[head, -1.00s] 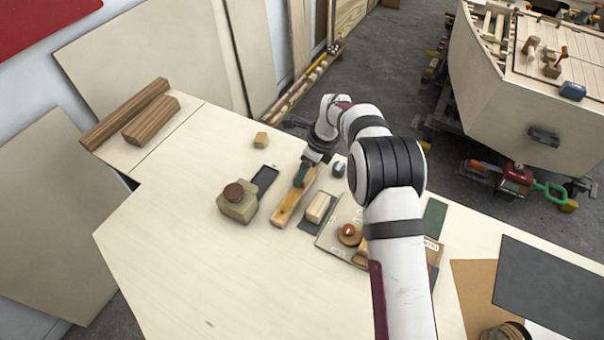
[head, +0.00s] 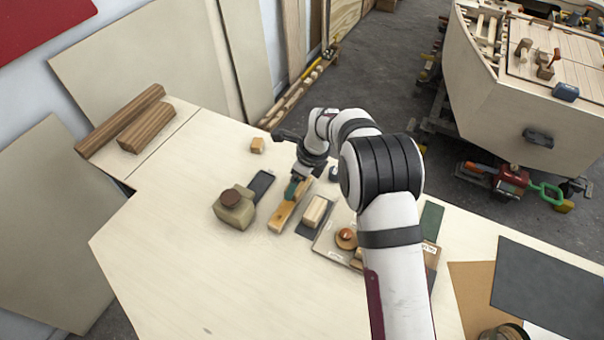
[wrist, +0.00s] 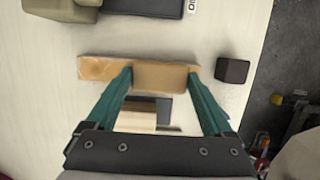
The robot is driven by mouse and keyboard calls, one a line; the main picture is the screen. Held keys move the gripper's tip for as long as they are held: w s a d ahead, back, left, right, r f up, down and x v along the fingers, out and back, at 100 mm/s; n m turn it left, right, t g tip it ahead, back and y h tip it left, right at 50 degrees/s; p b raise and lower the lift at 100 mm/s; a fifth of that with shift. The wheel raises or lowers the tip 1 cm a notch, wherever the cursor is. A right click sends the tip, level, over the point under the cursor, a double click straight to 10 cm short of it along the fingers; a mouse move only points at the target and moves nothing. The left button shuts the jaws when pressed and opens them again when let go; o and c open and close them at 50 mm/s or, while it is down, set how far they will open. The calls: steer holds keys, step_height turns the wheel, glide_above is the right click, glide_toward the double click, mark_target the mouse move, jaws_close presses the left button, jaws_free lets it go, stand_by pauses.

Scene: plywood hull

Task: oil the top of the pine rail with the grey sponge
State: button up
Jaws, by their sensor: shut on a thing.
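The pine rail (head: 280,219) lies on the bench, its near end bare in the head view. It runs crosswise in the wrist view (wrist: 100,68), with its left part bare and more orange. My gripper (head: 294,186) is over the rail's farther part. In the wrist view its two teal fingers (wrist: 161,76) are shut on a plain tan block (wrist: 160,77), which I take for the sponge, though it looks tan, not grey. The block lies over the rail and hides its top there; whether it touches cannot be told.
A sanding block (head: 315,208) on a dark pad lies close right of the rail. A dark cube (wrist: 233,70) sits beyond the rail's far end. The bench's left front is clear.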

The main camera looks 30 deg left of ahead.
steer(key=shift+s, duration=1.45)
steer(key=shift+r, duration=3)
step_height(320, 180, up, 3)
steer(key=shift+w+d, duration=0.1)
